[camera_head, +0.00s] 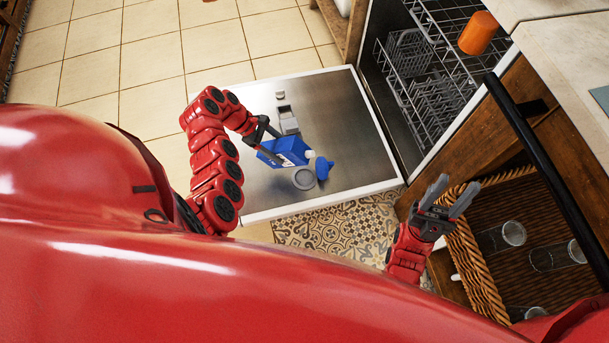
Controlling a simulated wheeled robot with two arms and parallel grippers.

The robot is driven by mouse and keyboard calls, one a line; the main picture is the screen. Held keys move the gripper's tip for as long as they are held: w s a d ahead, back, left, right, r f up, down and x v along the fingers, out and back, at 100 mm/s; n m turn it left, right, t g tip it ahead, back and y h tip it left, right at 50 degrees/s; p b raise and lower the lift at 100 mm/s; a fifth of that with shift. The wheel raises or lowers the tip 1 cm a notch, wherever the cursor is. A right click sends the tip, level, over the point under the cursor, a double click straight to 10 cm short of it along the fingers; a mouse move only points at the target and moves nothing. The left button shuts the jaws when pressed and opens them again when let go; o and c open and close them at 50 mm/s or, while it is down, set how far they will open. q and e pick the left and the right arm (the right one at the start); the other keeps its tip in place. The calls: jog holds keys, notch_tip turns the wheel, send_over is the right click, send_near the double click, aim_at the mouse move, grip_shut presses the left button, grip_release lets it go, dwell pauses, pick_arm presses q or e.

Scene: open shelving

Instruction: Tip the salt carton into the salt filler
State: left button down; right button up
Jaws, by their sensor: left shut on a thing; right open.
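The blue salt carton (288,150) is tilted above the open dishwasher door (345,105), with a white part at its right end. My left gripper (272,146) is shut on the carton from its left side. A grey round piece (304,179) shows just below the carton's right end; I cannot tell whether it is the salt filler or a loose cap. A blue funnel-like piece (322,168) is beside it, close to the carton's right end. Any salt flow is too small to tell. My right gripper (457,185) is open and empty, right of the door.
The dishwasher's wire racks (425,85) stand at upper right, with an orange cup (478,32) in the upper one. A wicker basket (472,255) and several glasses (500,236) are near my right gripper. A dark bar handle (540,145) crosses the right side. Tiled floor is clear at upper left.

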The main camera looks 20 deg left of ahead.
pick_arm(q)
jog(key=shift+a+r+h, duration=0.1)
jog(key=shift+r+h, duration=0.25)
jog(key=shift+h, duration=0.15)
jog(key=shift+w+r+h+b, duration=0.1)
jog(key=shift+r+h+b, duration=0.5)
jog(key=shift+h, duration=0.1)
jog(key=shift+r+h+b, duration=0.15)
jog(key=shift+h+b, duration=0.25)
jog(key=shift+b, duration=0.05)
jog(key=shift+r+h+b, duration=0.35)
jog(key=shift+h, duration=0.05)
jog(key=shift+r+h+b, duration=0.55)
jog(key=shift+h+b, duration=0.15)
jog(key=shift+b, duration=0.4)
jog(key=shift+r+h+b, duration=0.3)
jog(key=shift+r, duration=0.45)
